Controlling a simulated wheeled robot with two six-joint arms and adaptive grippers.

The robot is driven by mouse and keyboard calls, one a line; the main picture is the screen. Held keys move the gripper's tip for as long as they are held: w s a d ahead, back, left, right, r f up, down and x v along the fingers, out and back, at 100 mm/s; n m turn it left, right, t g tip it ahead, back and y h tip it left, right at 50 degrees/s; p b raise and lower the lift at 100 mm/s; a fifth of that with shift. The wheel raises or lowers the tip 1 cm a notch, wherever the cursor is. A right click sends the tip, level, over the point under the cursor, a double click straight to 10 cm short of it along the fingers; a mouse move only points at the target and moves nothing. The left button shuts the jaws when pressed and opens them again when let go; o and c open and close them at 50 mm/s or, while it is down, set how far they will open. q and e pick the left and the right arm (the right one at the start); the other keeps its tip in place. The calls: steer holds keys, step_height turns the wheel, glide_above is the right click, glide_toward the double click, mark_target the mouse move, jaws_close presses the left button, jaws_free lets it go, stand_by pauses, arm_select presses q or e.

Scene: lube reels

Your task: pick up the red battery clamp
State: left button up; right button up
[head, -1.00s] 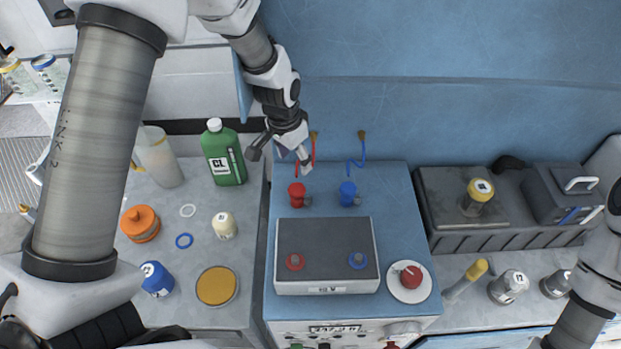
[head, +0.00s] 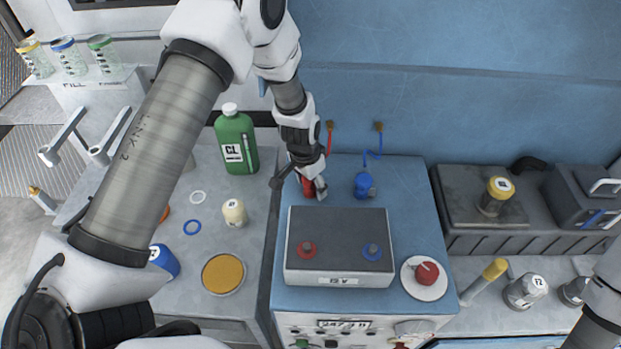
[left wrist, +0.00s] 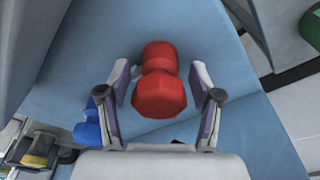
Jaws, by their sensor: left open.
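The red battery clamp (head: 308,187) stands on the blue bench top behind the grey battery (head: 338,228). In the left wrist view the red clamp (left wrist: 160,84) lies between the two open fingers, with a gap visible on each side. My left gripper (head: 305,186) is open around the clamp and partly hides it in the head view; it also shows in the left wrist view (left wrist: 161,100). The blue clamp (head: 364,185) stands to the right of the red one, and it shows at the left edge of the wrist view (left wrist: 88,125). My right gripper is out of view.
A green bottle (head: 237,140) stands left of the gripper. A red knob on a white disc (head: 425,279) sits right of the battery. A small cream bottle (head: 235,212) and an amber dish (head: 223,274) are on the left counter. Red and blue cables hang at the back wall.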

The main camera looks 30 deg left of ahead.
arm_select(q)
steer(key=shift+w+f, duration=0.15)
steer(key=c, duration=1.1)
steer(key=shift+c, duration=0.2)
